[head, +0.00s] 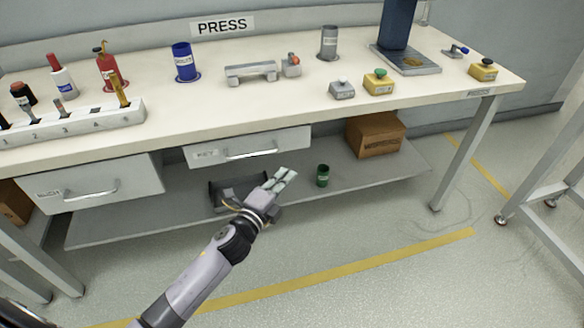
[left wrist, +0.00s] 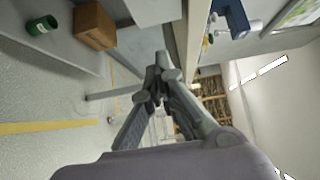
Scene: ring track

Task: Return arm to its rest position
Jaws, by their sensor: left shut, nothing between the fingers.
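My left gripper (head: 283,176) is in front of the workbench (head: 225,118), below the level of its top, near the drawer and lower shelf. Its fingers are shut with nothing between them. In the left wrist view the gripper (left wrist: 160,62) points past the bench's underside and is clear of any object. My left arm (head: 205,273) reaches in from the lower left. My right gripper is not in view.
A green cup (head: 323,176), a cardboard box (head: 375,134) and a dark tray (head: 226,191) are on the lower shelf (head: 130,229). A drawer (head: 248,147) is just behind my gripper. A table leg (head: 466,153) stands at the right. The floor in front is clear.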

